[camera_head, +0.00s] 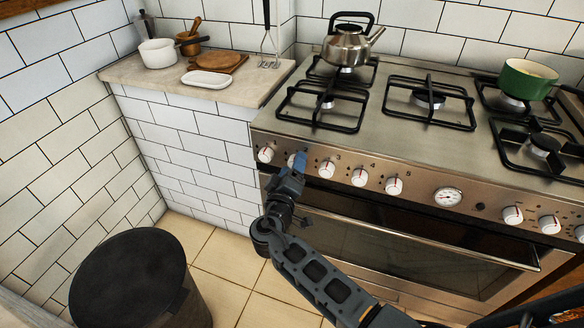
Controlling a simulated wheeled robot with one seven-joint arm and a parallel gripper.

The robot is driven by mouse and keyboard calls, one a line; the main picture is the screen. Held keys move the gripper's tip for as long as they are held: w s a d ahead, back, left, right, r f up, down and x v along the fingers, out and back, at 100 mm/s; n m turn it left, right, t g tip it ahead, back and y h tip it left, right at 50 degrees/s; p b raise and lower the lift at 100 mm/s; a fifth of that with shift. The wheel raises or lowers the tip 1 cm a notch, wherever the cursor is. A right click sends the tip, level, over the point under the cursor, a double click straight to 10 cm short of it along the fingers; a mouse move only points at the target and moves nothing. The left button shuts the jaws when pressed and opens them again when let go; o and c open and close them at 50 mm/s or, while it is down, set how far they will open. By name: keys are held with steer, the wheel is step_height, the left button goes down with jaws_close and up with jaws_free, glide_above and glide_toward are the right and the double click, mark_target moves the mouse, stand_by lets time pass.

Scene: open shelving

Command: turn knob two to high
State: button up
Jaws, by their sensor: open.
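The stove's front panel (425,184) carries a row of white knobs with red marks. Knob two (291,160) is the second from the left, mostly hidden behind my gripper (299,162). My gripper is open, its blue-tipped fingers at knob two. I cannot tell whether the fingers touch it or stand around it, nor which way its mark points. Knob one (265,154) is just left of the gripper, and knob three (327,169) is just right of it.
More knobs and a round dial (447,197) continue along the panel. The oven handle (415,240) runs below. A kettle (347,46) and a green pot (527,79) stand on the burners. A dark bin (130,275) stands on the floor at left.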

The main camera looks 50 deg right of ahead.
steer(key=c, duration=1.1)
steer(key=shift+o, duration=0.2)
steer(key=shift+w+n+g+p, duration=0.1)
steer(key=shift+n+g+p, duration=0.4)
steer(key=shift+n+p, duration=1.8)
steer(key=shift+n+g+p, duration=0.35)
steer(key=shift+n+g, duration=0.15)
steer(key=shift+n, duration=3.6)
steer(key=shift+f, duration=0.1)
